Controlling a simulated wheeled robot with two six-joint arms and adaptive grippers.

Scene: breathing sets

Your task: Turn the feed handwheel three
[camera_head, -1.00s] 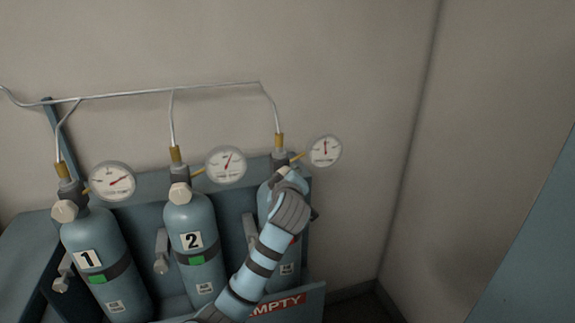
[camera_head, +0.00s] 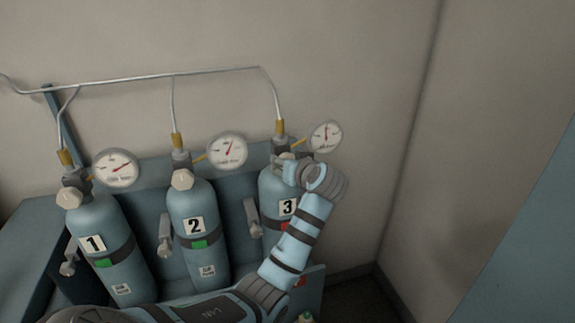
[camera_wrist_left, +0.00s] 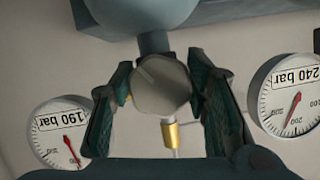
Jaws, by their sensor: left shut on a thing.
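Cylinder 3 (camera_head: 270,192) stands at the right end of the rack with a black 3 on a white label and a red tag. My left gripper (camera_head: 290,168) is at its top and hides most of the valve in the head view. In the left wrist view, the pale faceted handwheel (camera_wrist_left: 160,86) sits between the two dark fingers of my left gripper (camera_wrist_left: 160,72), which is shut on it. A brass fitting (camera_wrist_left: 170,133) shows beyond the wheel. The gauge of cylinder 3 (camera_head: 326,136) has its needle near upright. My right gripper is not in view.
Cylinder 2 (camera_head: 194,255) and cylinder 1 (camera_head: 108,268) stand to the left, with green tags, handwheels and gauges. A thin pipe (camera_head: 140,80) runs above them along the wall. Clear wall lies to the right. My left arm crosses the rack's front edge.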

